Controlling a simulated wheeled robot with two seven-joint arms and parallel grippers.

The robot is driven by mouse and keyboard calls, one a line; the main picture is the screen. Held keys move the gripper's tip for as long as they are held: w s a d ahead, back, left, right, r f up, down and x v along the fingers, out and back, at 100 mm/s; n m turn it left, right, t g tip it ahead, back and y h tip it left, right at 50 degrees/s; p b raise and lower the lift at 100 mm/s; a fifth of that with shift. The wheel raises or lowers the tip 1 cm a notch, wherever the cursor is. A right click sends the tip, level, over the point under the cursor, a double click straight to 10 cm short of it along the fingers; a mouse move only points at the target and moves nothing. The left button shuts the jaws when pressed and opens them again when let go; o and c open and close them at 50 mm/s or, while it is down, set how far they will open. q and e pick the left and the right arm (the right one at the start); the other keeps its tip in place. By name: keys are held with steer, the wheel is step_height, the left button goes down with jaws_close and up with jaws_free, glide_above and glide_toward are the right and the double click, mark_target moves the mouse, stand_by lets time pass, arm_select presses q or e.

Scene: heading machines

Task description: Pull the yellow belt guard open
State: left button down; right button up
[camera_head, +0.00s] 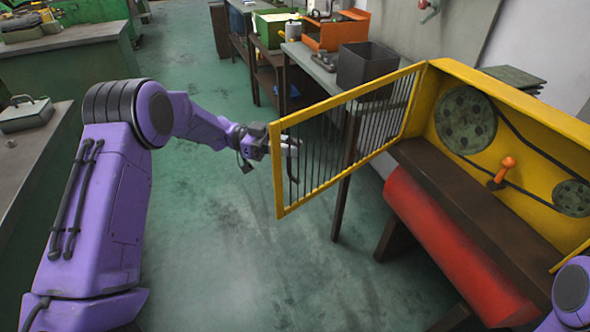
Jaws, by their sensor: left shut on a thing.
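The yellow belt guard (345,98) is a barred door in a yellow frame. It stands swung out from the yellow housing (455,78) at its hinged right edge, so the pulleys (466,120) and belt inside are exposed. My left gripper (283,146) is at the free left edge of the guard, shut on the frame or a handle there; the exact grip is small and partly hidden. My right gripper is not in view; only a part of my right arm shows at the bottom right corner.
An orange lever (502,170) sticks out between the pulleys. A red cylinder (445,245) lies below the dark ledge. Benches with a dark grey bin (366,66) and an orange box (335,32) stand behind the guard. Green floor (240,240) is clear below it.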

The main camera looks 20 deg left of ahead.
arm_select(q)
steer(key=shift+w+a+m+g+b, duration=0.2)
steer(key=shift+w+a+g+b, duration=0.2)
steer(key=shift+a, duration=0.3)
steer(key=shift+w+a+m+g+b, duration=0.2)
steer(key=shift+w+a+g+b, duration=0.1)
steer(key=shift+w+a+b, duration=0.3)
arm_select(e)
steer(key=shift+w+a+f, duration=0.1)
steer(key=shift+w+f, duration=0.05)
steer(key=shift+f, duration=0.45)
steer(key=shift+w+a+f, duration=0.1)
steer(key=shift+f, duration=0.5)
arm_select(q)
steer(key=shift+a+r, duration=0.1)
steer(key=c, duration=1.2)
jaws_free()
